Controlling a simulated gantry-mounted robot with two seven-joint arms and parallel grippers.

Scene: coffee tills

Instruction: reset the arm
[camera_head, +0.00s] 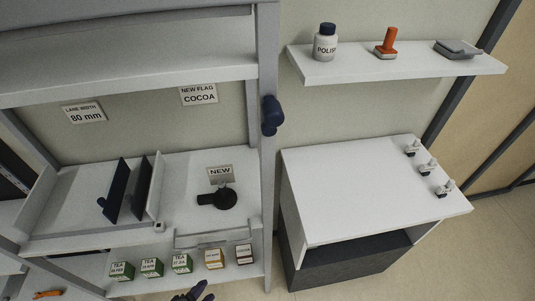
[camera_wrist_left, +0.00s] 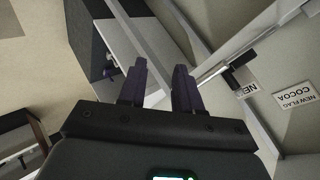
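My left gripper (camera_head: 192,293) shows at the bottom edge of the head view, in front of the lower shelf with the boxes. Only its dark fingertips are in that picture. In the left wrist view, the same gripper (camera_wrist_left: 159,84) has its two dark fingers apart, with nothing between them. It touches nothing that I can see. My right gripper is in neither view.
A shelf unit (camera_head: 265,60) stands at left, with dark upright plates (camera_head: 117,190), a black round item (camera_head: 222,197) and several boxes (camera_head: 181,263). A white cabinet (camera_head: 350,185) stands right. Above it, a wall shelf (camera_head: 345,69) holds a POLISH bottle (camera_head: 325,47) and an orange-handled stamp (camera_head: 389,42).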

